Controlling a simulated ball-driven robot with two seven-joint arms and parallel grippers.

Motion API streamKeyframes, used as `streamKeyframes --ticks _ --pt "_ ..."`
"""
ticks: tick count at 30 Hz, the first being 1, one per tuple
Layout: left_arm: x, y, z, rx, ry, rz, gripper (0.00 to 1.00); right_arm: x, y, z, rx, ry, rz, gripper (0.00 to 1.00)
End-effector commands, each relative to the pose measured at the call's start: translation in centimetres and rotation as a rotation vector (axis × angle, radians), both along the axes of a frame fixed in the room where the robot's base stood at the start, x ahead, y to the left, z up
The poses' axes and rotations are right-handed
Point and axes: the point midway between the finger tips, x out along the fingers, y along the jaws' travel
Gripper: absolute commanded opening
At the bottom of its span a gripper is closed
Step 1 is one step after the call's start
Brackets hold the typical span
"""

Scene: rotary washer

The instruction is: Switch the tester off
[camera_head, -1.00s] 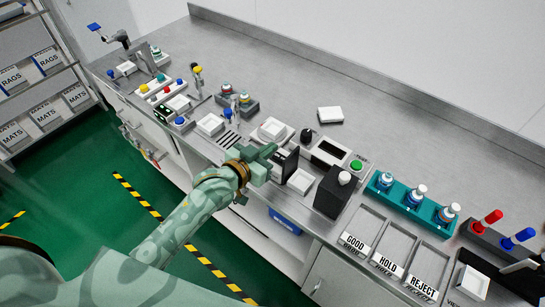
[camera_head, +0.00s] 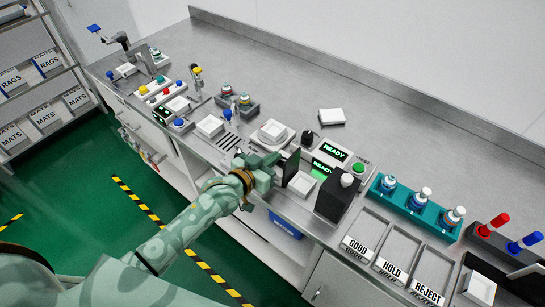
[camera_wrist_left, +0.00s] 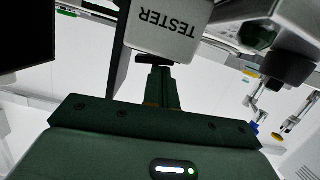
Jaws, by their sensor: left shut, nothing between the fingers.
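The tester (camera_head: 343,166) is a pale box on the bench with a lit green READY display, a black knob and a green button on its top. A second lit green display shows just in front of it. In the left wrist view a pale box with the label TESTER (camera_wrist_left: 165,25) appears upside down. My left gripper (camera_head: 270,161) is shut and empty, at the bench's front edge, left of an upright dark panel (camera_head: 291,166). In the left wrist view its fingertips (camera_wrist_left: 155,66) are just below the labelled box, by a small dark part; contact is unclear. My right gripper is not in view.
A black block (camera_head: 334,200) with a white knob stands right of the panel. A teal rack (camera_head: 408,205) of bottles and trays marked GOOD, HOLD and REJECT lie further right. A round white dish (camera_head: 272,132) is behind my gripper. The rear bench is mostly clear.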

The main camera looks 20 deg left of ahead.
Motion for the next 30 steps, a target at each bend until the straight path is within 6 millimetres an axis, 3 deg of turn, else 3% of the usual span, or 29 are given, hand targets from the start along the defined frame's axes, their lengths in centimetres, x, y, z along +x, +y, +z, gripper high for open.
streamKeyframes --ticks 7,14,15,21,30 --pt "0.0 0.0 0.8 0.002 0.0 -0.001 0.0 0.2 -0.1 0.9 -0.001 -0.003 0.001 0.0" --pt "0.4 0.4 5.4 0.0 -0.004 0.003 0.0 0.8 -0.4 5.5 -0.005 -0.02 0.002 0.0" --pt "-0.9 0.9 4.6 0.001 0.002 0.004 0.0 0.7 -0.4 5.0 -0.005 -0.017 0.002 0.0" --pt "-5.1 2.6 5.4 0.001 0.002 0.004 0.0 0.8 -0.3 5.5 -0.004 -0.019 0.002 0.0" --pt "-8.4 4.0 6.2 -0.001 0.0 0.004 0.0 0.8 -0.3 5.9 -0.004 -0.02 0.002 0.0"
